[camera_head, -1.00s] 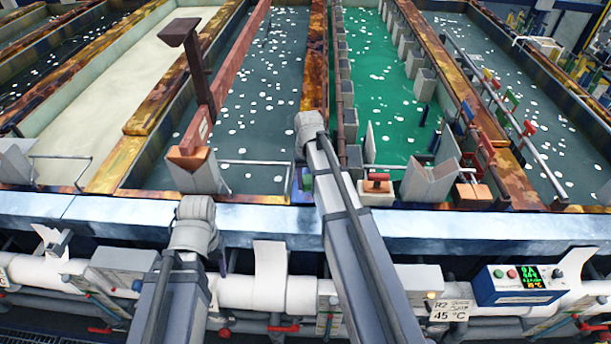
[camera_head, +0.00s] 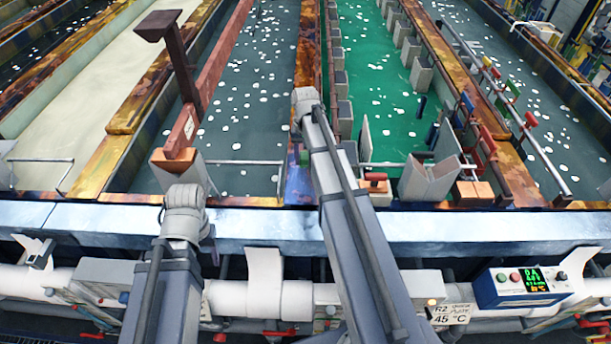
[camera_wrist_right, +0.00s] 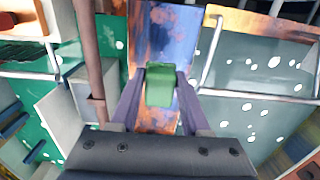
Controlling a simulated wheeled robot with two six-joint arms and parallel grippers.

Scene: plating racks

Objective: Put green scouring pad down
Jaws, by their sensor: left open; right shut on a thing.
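The green scouring pad (camera_wrist_right: 160,84) is a small green block in the right wrist view. My right gripper (camera_wrist_right: 161,76) is shut on it, with one purple finger on each side. The pad is over a blue and rust-stained strip (camera_wrist_right: 172,35) between two tanks; I cannot tell whether it touches the strip. In the head view only a bit of green shows beside my right arm, near the front end of that strip, and the arm hides most of the gripper. My left gripper (camera_head: 211,246) is open in front of the steel ledge, its fingers mostly hidden by its wrist.
A green tank (camera_head: 390,110) lies right of the strip and a dark grey tank (camera_head: 245,120) left of it, both with white floating bits. A reddish vertical bar (camera_wrist_right: 92,60) stands close beside the gripper. Thin rails run nearby. A steel ledge (camera_head: 260,225) crosses in front.

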